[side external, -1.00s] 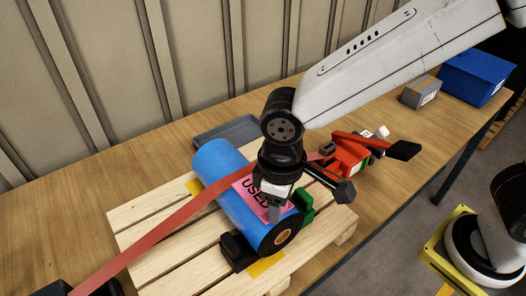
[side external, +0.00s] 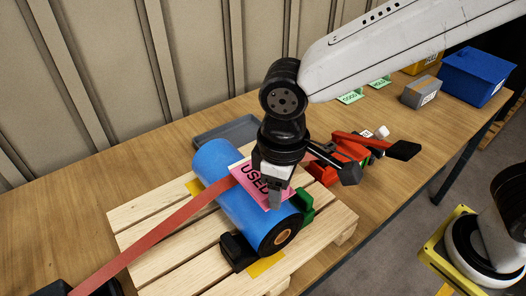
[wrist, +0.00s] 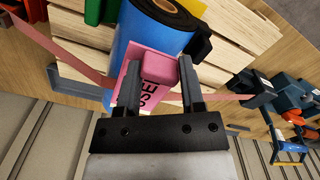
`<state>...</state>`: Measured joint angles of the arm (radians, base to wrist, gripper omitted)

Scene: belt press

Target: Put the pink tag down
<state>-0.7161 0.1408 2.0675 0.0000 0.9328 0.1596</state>
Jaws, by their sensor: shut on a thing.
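The pink tag (side external: 250,175), printed "USED", is in my gripper (side external: 276,192) over the near half of the blue roll (side external: 238,207). In the wrist view the tag's pink grip block (wrist: 160,72) sits between both fingers of my gripper (wrist: 161,66), and its flat printed face (wrist: 148,102) shows below and to the left. The tag is tilted in the side view. It looks slightly above the roll, but I cannot tell whether its edge touches.
The roll lies on a wooden pallet (side external: 142,235) between a black chock (side external: 236,252) and a green chock (side external: 306,206). A red strap (side external: 165,227) crosses the roll. A red tool (side external: 350,150), grey tray (side external: 225,131), grey box (side external: 420,92) and blue box (side external: 478,76) stand on the table.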

